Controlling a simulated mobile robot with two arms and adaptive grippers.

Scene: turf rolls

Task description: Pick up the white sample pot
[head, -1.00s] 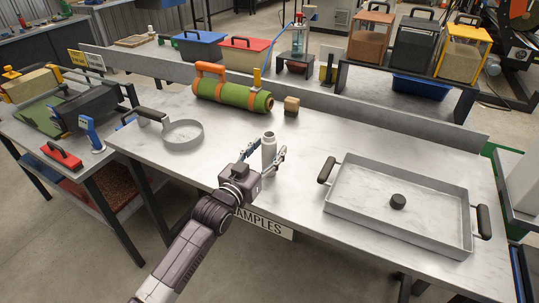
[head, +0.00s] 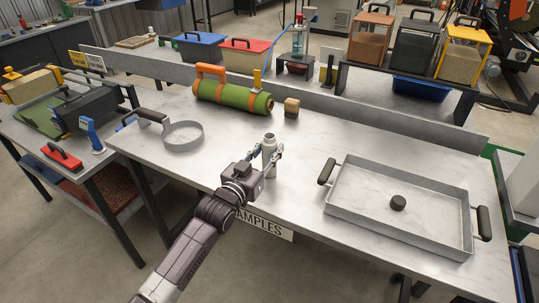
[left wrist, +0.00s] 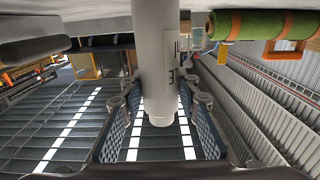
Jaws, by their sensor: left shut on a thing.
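The white sample pot (head: 269,146) stands upright at the front part of the grey table, left of the large tray. My left gripper (head: 268,155) reaches it from the front, with one finger on each side, and is shut on it. In the left wrist view the pot (left wrist: 157,55) runs down from the top edge between the two fingers (left wrist: 158,103), with a small dark mark on its side. The gripper hides part of the pot's lower body in the head view, and I cannot tell whether its base touches the table. My right gripper is not in view.
A large grey tray (head: 345,215) with a black puck (head: 398,202) lies to the right. The tabletop between is clear.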

